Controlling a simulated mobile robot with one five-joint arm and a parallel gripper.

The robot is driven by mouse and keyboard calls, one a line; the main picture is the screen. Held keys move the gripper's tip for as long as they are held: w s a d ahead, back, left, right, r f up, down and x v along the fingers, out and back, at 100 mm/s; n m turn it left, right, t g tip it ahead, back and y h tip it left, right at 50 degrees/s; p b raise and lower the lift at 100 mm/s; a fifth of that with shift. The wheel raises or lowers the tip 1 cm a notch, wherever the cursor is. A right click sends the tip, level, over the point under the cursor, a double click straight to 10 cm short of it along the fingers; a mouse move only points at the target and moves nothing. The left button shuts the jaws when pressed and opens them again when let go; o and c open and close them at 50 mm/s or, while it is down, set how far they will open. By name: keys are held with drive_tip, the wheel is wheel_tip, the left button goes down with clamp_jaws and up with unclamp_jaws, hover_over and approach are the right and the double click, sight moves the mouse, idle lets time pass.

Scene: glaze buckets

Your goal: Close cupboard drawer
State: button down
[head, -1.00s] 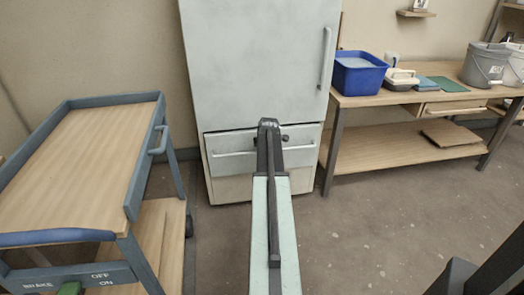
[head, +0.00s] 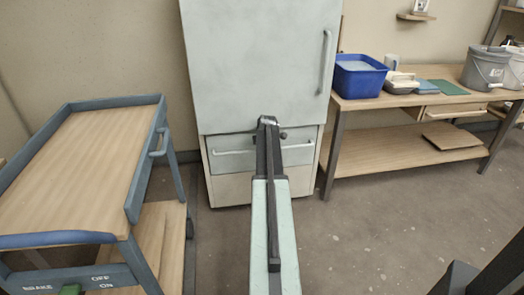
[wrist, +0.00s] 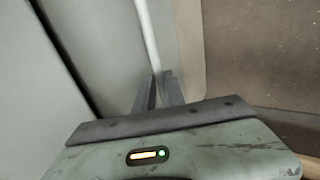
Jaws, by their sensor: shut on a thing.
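The pale grey cupboard (head: 255,65) stands against the wall in the head view, with a large door above a drawer (head: 232,160). The drawer front looks about flush with the cupboard body; a small remaining gap cannot be ruled out. Its pale bar handle (head: 232,152) runs across the front and also shows in the wrist view (wrist: 147,32). My gripper (wrist: 158,88) has its two dark fingers shut on the handle bar in the wrist view. In the head view my arm hides the fingers and the middle of the drawer.
A wooden-topped trolley with blue-grey edges (head: 133,168) stands at the left. At the right a workbench (head: 400,101) carries a blue tub (head: 358,82) and grey bucket (head: 484,70). Bare floor (head: 360,230) lies between them in front of the cupboard.

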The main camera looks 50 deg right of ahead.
drive_tip(key=shift+w+d+r, duration=0.15)
drive_tip(key=shift+d, duration=0.05)
drive_tip(key=c, duration=1.5)
unclamp_jaws()
drive_tip(key=shift+o, duration=0.5)
drive_tip(key=shift+a, duration=0.1)
drive_tip(key=p+v, duration=0.6)
drive_tip(key=v, duration=0.1)
drive_tip(key=shift+a+r, duration=0.15)
drive_tip(key=shift+r, duration=0.05)
drive_tip(key=shift+s, duration=0.2)
